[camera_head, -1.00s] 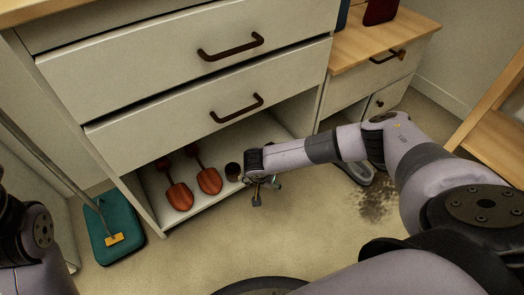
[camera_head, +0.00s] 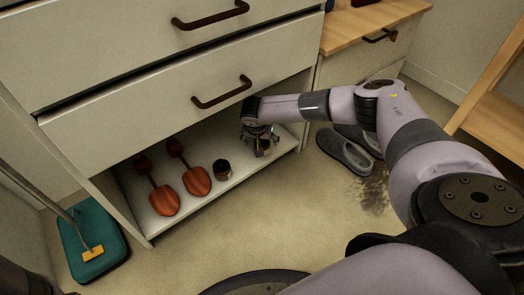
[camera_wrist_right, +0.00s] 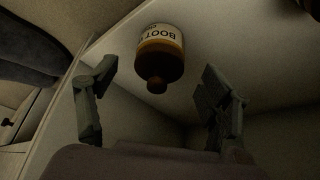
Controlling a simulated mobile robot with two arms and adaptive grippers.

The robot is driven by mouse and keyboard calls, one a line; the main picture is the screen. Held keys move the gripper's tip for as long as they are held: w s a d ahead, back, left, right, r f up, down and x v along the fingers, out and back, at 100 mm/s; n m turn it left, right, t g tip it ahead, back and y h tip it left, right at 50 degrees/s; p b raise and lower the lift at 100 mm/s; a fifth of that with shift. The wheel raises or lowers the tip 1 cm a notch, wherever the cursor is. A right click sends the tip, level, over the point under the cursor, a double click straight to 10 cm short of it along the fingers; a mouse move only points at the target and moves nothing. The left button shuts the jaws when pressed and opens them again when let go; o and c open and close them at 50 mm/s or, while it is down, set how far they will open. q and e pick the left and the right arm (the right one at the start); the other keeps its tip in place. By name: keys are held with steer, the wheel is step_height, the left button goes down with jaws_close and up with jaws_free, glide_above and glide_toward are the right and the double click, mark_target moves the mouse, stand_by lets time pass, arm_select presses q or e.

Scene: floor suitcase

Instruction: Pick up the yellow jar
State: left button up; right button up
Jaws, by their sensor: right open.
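A small amber-yellow jar (camera_wrist_right: 160,50) with a pale label reading "BOOT" and a dark knob shows at the top middle of the right wrist view. In the head view a small jar (camera_head: 263,147) stands on the white bottom shelf, partly hidden under my right gripper (camera_head: 258,136). In the wrist view my right gripper (camera_wrist_right: 158,76) is open, with one finger on each side of the jar's line and a gap to both. The jar is not held. My left gripper is not in view.
A dark jar (camera_head: 222,170) and two reddish paddle-shaped tools (camera_head: 164,200) (camera_head: 197,181) share the shelf (camera_head: 185,215). A drawer front (camera_head: 160,125) overhangs it. Grey shoes (camera_head: 345,153) lie to the right, a teal case (camera_head: 90,235) to the left.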

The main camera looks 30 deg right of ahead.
mark_target(262, 142)
steer(key=b+x, duration=0.3)
steer(key=x, duration=0.2)
steer(key=shift+b, duration=0.4)
steer(key=shift+c, duration=0.4)
steer(key=shift+r, duration=0.1)
steer(key=c, duration=1.6)
